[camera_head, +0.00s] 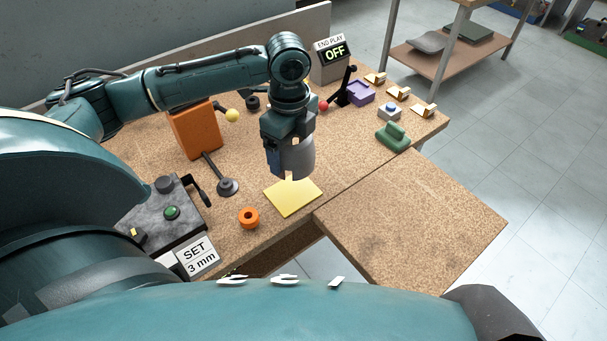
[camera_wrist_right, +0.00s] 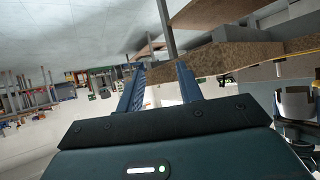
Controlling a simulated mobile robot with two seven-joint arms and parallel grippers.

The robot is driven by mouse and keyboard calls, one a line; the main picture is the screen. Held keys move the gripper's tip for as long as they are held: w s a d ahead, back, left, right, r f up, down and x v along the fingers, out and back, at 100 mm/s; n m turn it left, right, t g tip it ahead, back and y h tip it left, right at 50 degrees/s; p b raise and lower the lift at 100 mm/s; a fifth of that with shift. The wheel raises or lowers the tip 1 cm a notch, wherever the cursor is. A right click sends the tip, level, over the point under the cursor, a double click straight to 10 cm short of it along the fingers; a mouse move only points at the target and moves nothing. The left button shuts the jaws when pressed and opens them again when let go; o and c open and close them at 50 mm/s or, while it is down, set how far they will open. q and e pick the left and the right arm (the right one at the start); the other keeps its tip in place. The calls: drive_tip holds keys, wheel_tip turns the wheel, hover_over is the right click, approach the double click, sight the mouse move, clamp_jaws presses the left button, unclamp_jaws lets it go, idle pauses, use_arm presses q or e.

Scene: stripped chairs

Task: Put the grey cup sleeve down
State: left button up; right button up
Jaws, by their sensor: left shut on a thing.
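The grey cup sleeve (camera_head: 298,158) is a short grey cylinder in the head view, upright or nearly so. My left gripper (camera_head: 284,146) is shut on it from above, and the gripper body hides part of it. The sleeve appears just above the far edge of a yellow square pad (camera_head: 293,199) on the worktop. I cannot tell whether its underside touches anything. In the right wrist view my right gripper (camera_wrist_right: 160,92) has its two blue fingers apart with nothing between them.
The brown speckled worktop (camera_head: 410,225) is clear at the right. An orange block (camera_head: 194,131), a dark stand (camera_head: 228,187) and a grey control box (camera_head: 165,213) stand left. A green handle (camera_head: 393,137) and purple tray (camera_head: 359,93) are at back right.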

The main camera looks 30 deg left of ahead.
use_arm(q)
drive_tip(key=f, duration=0.4)
drive_tip(key=shift+s+f, duration=0.3)
wheel_tip(320, 180, down, 5)
drive_tip(key=shift+r, duration=0.15)
drive_tip(key=shift+w, duration=0.1)
use_arm(e)
drive_tip(key=shift+s+f, duration=0.25)
drive_tip(key=shift+s, duration=0.25)
use_arm(q)
drive_tip(key=o, duration=0.9)
drive_tip(key=shift+f, duration=0.2)
wheel_tip(320, 180, up, 12)
drive_tip(key=shift+r, duration=0.15)
use_arm(e)
drive_tip(key=shift+s, duration=0.15)
